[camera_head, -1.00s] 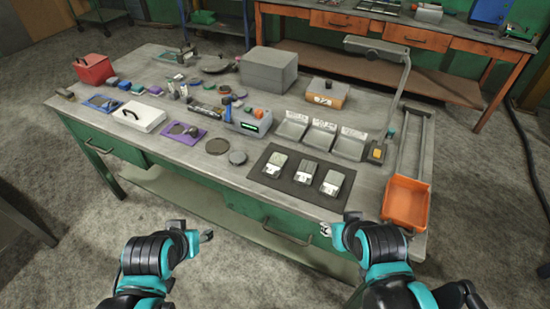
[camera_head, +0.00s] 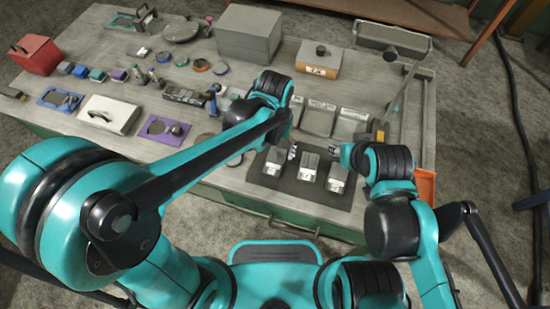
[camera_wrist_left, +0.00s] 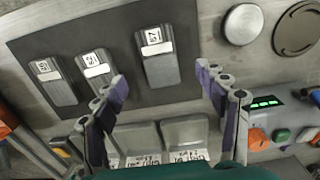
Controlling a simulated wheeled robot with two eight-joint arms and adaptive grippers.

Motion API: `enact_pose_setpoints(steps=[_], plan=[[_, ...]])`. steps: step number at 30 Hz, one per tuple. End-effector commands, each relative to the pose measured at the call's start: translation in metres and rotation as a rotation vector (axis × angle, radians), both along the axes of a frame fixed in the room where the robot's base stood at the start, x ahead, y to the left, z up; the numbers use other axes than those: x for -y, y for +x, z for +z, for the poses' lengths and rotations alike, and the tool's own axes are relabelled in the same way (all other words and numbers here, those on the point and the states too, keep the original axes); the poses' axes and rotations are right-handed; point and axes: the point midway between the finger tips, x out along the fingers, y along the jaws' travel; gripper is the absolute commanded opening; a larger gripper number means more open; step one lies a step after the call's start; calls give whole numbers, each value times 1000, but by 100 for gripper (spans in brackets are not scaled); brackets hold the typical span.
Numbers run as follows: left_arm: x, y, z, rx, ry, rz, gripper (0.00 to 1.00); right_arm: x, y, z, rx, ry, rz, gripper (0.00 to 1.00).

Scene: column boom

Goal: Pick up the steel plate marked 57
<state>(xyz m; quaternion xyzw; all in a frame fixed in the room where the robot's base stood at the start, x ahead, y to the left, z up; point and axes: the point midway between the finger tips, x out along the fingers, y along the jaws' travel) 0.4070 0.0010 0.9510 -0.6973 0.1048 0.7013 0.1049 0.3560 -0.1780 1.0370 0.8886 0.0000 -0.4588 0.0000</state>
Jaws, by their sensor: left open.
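Three steel plates with white labels lie in a row on a dark mat (camera_head: 255,178). The left one in the head view (camera_head: 275,158), at the right of the row in the left wrist view (camera_wrist_left: 160,65), has a label that seems to read 57. The middle plate (camera_head: 307,166) and right plate (camera_head: 337,177) also show in the left wrist view (camera_wrist_left: 98,72) (camera_wrist_left: 55,85); their numbers are hard to read. My left gripper (camera_wrist_left: 162,82) is open and empty above the 57 plate, a finger on either side. My right gripper (camera_head: 344,154) is near the right plate; its jaws are unclear.
Labelled grey trays (camera_head: 318,120) stand just behind the mat. A device with a green display (camera_wrist_left: 265,103) and round discs (camera_wrist_left: 243,24) are beside the mat. An orange bin (camera_head: 425,185) is at the table's right edge. A grey box (camera_head: 248,34) stands at the back.

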Motion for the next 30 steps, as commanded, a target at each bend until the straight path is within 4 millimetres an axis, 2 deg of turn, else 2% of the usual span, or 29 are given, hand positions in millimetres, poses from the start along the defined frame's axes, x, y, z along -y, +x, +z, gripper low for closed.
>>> enact_pose_setpoints(steps=[1, 7, 15, 22, 30], plan=[[0, 0, -9, 0, 0, 0, 72, 0, 0, -6, 0, 0, 0, 40], [0, 2, -28, 1, 0, 1, 72, 0, 0, -15, 0, 0, 0, 40], [2, 5, -66, 2, -1, 1, 72, 0, 0, -35, 0, 0, 0, 40], [2, 5, -66, 2, -1, 1, 72, 0, 0, -33, 0, 0, 0, 40], [2, 5, -66, 2, -1, 1, 1, 0, 0, -33, 0, 0, 0, 40]])
